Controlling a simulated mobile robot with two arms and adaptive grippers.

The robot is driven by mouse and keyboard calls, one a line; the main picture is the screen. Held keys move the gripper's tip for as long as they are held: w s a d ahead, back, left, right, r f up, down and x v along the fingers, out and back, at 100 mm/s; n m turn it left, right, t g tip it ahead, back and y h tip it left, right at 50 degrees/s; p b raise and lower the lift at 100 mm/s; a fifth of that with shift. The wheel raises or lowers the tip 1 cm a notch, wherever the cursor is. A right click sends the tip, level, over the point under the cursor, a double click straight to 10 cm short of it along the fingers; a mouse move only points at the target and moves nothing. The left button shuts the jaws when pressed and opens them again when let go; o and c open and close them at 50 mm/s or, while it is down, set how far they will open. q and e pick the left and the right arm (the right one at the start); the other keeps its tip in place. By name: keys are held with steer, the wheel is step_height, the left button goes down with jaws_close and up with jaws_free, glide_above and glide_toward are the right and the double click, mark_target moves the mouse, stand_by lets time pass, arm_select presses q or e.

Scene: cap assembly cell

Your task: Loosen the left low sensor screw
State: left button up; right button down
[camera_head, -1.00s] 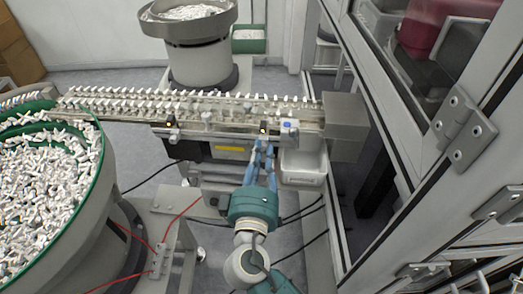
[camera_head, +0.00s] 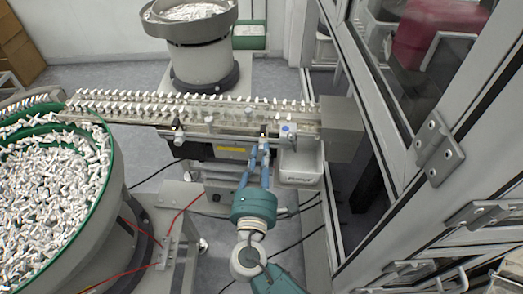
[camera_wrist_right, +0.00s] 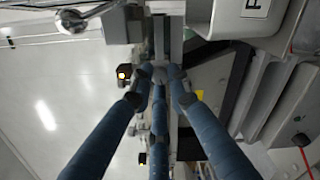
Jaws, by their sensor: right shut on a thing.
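My right gripper (camera_head: 262,147) has blue fingers and reaches up to the front side of the conveyor rail, at the right one of two small sensor mounts. In the right wrist view its fingertips (camera_wrist_right: 159,78) close together around a small grey part, which looks like the sensor screw (camera_wrist_right: 158,70); the fingers hide most of it. A dark sensor (camera_wrist_right: 124,75) with a yellow light is just left of the fingertips there. Another sensor mount (camera_head: 178,135) sits further left on the rail in the head view. My left gripper is not in view.
The conveyor rail (camera_head: 140,118) carries rows of white parts. A white bin (camera_head: 300,166) hangs just right of the gripper. A green-rimmed bowl of white parts (camera_head: 45,185) fills the left. A metal-framed enclosure (camera_head: 375,150) stands at right. Cables hang below the rail.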

steer(key=shift+f+n+p, duration=0.1)
steer(key=shift+n+p, duration=0.75)
steer(key=shift+n, duration=1.05)
steer(key=c, duration=1.6)
jaws_free()
steer(key=shift+c, duration=0.2)
steer(key=shift+s, duration=0.1)
steer(key=s+a, duration=0.1)
steer(key=s, duration=1.1)
steer(key=shift+a, duration=0.1)
